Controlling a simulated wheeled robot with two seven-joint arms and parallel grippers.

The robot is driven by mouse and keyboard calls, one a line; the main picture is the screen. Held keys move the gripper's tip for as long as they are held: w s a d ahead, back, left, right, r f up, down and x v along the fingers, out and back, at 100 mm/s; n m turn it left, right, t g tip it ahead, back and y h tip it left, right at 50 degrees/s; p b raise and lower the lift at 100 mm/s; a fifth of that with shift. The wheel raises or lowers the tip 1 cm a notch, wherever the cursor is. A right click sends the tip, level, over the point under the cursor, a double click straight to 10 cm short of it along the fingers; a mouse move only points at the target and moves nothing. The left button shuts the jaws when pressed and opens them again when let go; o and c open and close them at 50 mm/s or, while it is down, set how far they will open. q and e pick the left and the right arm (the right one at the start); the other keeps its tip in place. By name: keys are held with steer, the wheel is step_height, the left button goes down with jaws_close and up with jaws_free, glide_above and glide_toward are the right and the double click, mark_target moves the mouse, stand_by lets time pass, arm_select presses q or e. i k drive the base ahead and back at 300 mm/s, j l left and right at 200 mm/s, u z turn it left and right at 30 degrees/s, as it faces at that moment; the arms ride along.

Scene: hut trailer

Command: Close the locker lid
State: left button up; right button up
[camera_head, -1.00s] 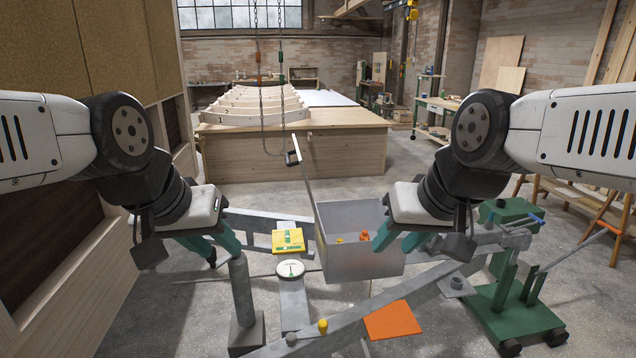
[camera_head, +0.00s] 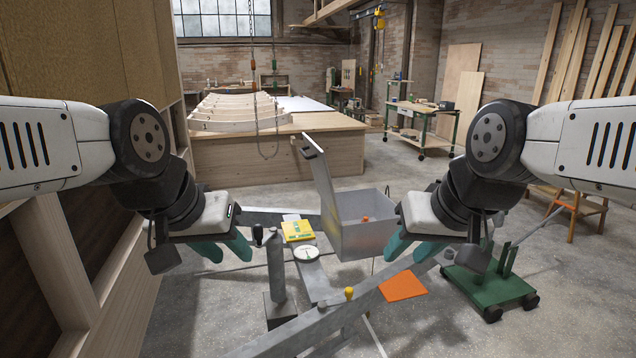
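The locker is a grey metal box (camera_head: 366,240) right of the middle, open at the top. A small orange item (camera_head: 365,219) shows inside it. Its lid (camera_head: 324,192) stands raised along the box's left side, tilted to the left at the top, with a dark catch at its upper end. My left gripper (camera_head: 223,250) has its teal fingers apart and is empty, left of the lid and clear of it. My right gripper (camera_head: 413,248) has its teal fingers apart and overlaps the box's right edge in the picture; I cannot tell if it touches.
Grey trailer frame beams (camera_head: 335,313) run below the box. A yellow item (camera_head: 298,230), a white round dial (camera_head: 306,252) and a grey post (camera_head: 276,268) stand left of it. An orange sheet (camera_head: 402,286) and a green wheeled stand (camera_head: 488,287) are to the right.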

mark_target(316, 156)
steer(key=k, duration=0.5)
steer(key=i+l, duration=0.2)
steer(key=i, duration=0.35)
steer(key=i+l, duration=0.2)
steer(key=i, duration=0.35)
steer(key=i+l, duration=0.2)
steer(key=i, duration=0.4)
